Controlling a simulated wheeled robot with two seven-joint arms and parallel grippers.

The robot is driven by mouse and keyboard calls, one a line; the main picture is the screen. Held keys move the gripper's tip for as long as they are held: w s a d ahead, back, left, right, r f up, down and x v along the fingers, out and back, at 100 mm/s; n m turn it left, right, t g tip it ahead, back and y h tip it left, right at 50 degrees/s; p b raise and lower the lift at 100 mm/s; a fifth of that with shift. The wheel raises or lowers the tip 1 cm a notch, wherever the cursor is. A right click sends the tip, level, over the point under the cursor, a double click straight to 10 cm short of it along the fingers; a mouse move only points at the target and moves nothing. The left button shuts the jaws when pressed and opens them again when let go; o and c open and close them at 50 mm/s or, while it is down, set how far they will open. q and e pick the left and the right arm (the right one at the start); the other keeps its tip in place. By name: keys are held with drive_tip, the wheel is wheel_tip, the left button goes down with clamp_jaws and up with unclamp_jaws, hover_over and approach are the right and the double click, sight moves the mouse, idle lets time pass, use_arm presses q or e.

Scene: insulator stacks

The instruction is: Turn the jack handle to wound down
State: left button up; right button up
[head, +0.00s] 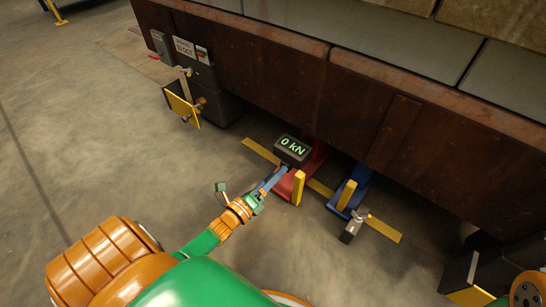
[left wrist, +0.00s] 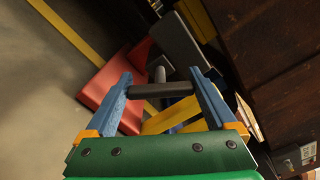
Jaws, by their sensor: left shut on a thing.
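The red jack (head: 312,165) stands on the floor at the lower edge of the rusty structure, and it also shows in the left wrist view (left wrist: 100,92). A dark box on it (head: 291,148) reads "0 kN" in green. My left gripper (head: 270,182) reaches the near side of this jack. In the left wrist view the dark jack handle (left wrist: 160,90) lies crosswise between the two blue fingers, which are shut on it. A grey stub (left wrist: 160,73) rises behind the handle. My right gripper is out of view.
A blue jack (head: 348,190) with a grey handle piece (head: 353,226) stands to the right of the red one. The rusty structure (head: 375,105) overhangs both. A yellow plate (head: 182,110) sticks out at the left. Open concrete floor lies to the left.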

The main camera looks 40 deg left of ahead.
use_arm(q)
drive_tip(key=n, duration=0.6)
drive_tip(key=shift+f, duration=0.1)
drive_tip(key=n, duration=0.6)
drive_tip(key=shift+f+n, duration=0.1)
drive_tip(key=shift+n, duration=0.2)
drive_tip(key=n, duration=0.6)
drive_tip(key=shift+f, duration=0.1)
drive_tip(key=n, duration=0.5)
drive_tip(key=shift+d, duration=0.15)
drive_tip(key=shift+n, duration=0.6)
